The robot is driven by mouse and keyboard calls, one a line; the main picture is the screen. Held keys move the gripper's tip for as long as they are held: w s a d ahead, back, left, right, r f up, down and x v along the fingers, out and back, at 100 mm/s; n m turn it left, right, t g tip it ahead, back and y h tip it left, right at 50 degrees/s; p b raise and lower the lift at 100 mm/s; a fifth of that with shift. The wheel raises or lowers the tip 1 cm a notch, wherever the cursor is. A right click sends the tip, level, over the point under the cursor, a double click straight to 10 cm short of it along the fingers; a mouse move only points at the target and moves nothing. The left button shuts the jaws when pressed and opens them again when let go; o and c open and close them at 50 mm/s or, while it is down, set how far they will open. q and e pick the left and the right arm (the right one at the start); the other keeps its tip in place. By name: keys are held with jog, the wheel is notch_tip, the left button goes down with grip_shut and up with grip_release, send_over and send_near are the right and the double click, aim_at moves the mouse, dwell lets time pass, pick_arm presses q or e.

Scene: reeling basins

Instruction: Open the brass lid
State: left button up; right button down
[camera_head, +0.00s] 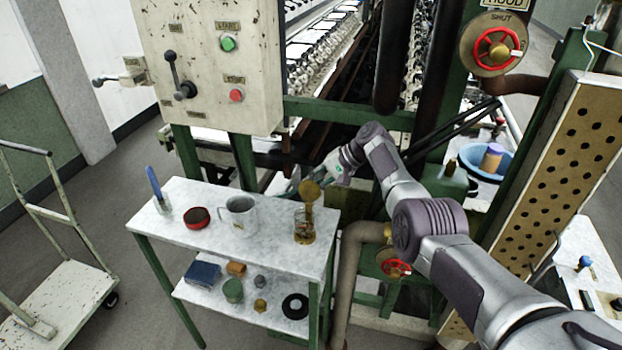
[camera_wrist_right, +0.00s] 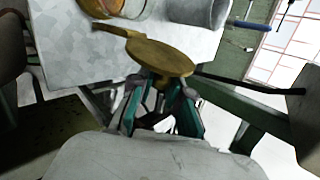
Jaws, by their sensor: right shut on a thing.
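The brass lid (camera_head: 309,190) is a round disc tilted up above the right side of a glass jar (camera_head: 303,226) with brownish contents, near the right end of the white table. A narrow brass tab runs from the disc toward the jar; whether they touch is unclear. In the right wrist view the lid (camera_wrist_right: 160,56) is close in front of my right gripper (camera_wrist_right: 160,98), and the jar (camera_wrist_right: 122,6) is at the top edge. My right gripper's teal fingers are shut on the lid's underside, where the exact grip is partly hidden. My left gripper is out of view.
A grey mug (camera_head: 238,216), a red-rimmed tin (camera_head: 197,217) and a blue-handled tool (camera_head: 155,185) stand left of the jar. A lower shelf (camera_head: 212,301) holds several small items. Machine frame and pipes are close behind and to the right.

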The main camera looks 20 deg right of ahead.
dwell(0.5)
jog(key=c, duration=1.2)
grip_release()
jog(key=shift+f, duration=0.1)
jog(key=shift+o, duration=0.2)
jog(key=shift+w, duration=0.1)
